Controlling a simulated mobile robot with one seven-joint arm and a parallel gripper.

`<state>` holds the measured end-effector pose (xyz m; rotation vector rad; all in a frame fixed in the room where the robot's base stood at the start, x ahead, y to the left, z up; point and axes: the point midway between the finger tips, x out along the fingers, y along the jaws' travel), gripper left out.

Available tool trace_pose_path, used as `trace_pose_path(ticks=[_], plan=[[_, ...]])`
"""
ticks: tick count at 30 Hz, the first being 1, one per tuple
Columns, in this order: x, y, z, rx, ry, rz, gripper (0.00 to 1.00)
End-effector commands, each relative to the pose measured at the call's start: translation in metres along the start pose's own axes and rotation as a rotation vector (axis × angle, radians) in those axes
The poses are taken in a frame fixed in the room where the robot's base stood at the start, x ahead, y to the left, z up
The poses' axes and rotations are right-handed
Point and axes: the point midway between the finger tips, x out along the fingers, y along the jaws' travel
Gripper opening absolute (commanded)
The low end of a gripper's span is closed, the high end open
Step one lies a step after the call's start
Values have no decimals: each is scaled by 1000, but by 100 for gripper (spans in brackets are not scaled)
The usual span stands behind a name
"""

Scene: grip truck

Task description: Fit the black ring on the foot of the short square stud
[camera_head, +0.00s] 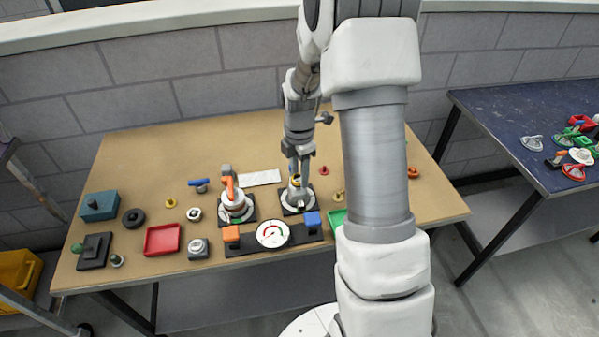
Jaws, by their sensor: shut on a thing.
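My gripper (297,183) points down over a black square base with a white round plate (290,210), right of the table's middle. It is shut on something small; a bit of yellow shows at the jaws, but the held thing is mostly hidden. A black ring-like disc (133,218) lies flat on the left of the table, apart from my gripper. I cannot make out for sure which piece is the short square stud; grey upright parts under my gripper are small and partly covered by it.
A second black base (237,218) with an orange and white piece stands just left of my gripper. A gauge panel (272,235) with orange and blue blocks lies in front. A red tray (162,240) and teal box (100,206) are left. The back of the tan table (150,160) is clear.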

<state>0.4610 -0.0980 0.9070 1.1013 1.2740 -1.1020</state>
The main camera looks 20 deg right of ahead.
Motion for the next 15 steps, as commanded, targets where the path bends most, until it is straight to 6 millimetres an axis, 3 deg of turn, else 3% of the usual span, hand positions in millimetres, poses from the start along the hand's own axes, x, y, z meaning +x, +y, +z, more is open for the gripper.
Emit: trace_pose_path(ticks=[15], plan=[[10, 0, 0, 0, 0, 0, 0]])
